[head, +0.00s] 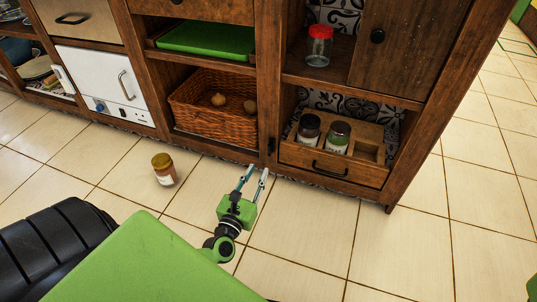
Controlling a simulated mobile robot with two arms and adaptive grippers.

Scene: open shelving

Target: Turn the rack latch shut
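A wooden rack drawer (290,155) with a black handle (330,169) sits in the lower right bay of the shelving and holds two dark-lidded jars. A small dark fitting (271,146) on the post at the drawer's left edge looks like the latch. Its exact position is too small to tell. My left gripper (257,171) is open and empty, its two thin fingers apart and pointing at the cabinet's base, below that fitting in the picture. I cannot tell whether it touches the cabinet. My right gripper is not in view.
A jar (163,169) stands on the tiled floor left of my gripper. A wicker basket (215,110) fills the bay left of the post. A red-lidded jar (318,47) stands on the shelf above the drawer. The floor in front of the drawer is clear.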

